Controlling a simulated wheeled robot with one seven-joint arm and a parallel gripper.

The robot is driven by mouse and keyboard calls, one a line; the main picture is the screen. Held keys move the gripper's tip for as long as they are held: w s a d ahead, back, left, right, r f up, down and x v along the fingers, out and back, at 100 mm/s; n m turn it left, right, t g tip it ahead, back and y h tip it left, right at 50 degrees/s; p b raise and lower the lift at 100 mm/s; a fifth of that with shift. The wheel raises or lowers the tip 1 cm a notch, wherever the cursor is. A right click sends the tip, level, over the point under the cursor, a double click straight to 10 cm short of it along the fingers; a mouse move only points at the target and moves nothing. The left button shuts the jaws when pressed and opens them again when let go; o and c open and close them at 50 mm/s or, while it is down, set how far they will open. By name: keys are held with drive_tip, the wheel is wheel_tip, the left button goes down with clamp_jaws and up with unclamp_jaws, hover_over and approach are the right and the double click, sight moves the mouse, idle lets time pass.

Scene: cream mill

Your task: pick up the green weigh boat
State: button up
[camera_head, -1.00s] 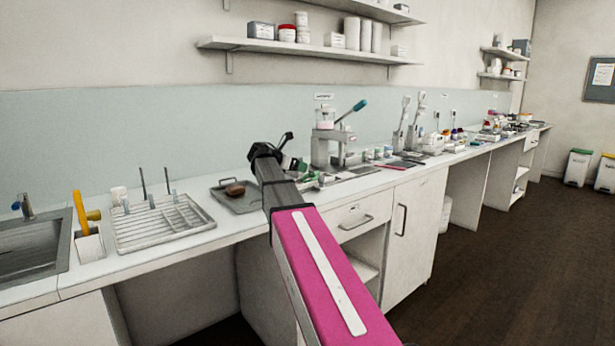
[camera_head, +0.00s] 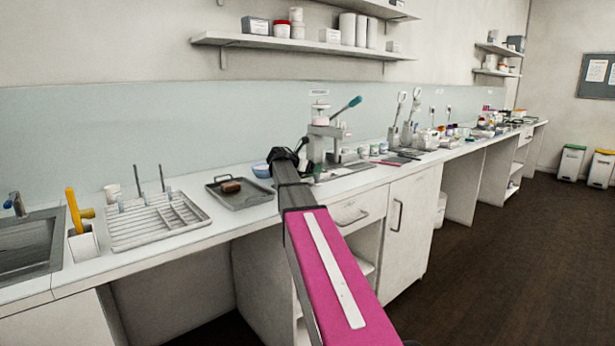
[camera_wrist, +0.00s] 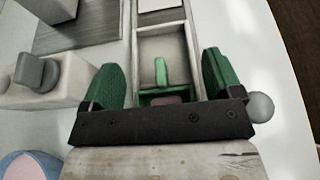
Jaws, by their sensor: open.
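My gripper (camera_wrist: 160,66) is open in the wrist view, its two green ribbed fingers well apart. Between them, over a pale compartmented tray (camera_wrist: 168,47), lie a small upright green piece (camera_wrist: 161,72) and a green-rimmed shape (camera_wrist: 150,98) with something pinkish in it. Either may be the green weigh boat; the dark gripper body partly covers the rimmed one. The fingers appear apart from both. In the head view my arm's end is over the counter beside the lever press, and the fingertips and weigh boat are hidden.
The lever press (camera_head: 320,140) stands behind my arm's end. A blue bowl (camera_head: 262,170) and a grey tray with a brown block (camera_head: 230,186) are to its left. A drying rack (camera_head: 158,222) and sink lie further left. Jars (camera_head: 363,151) stand right of the press.

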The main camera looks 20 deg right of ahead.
drive_tip(key=shift+w+d+f, duration=0.1)
drive_tip(key=shift+d, duration=0.1)
drive_tip(key=c, duration=0.9)
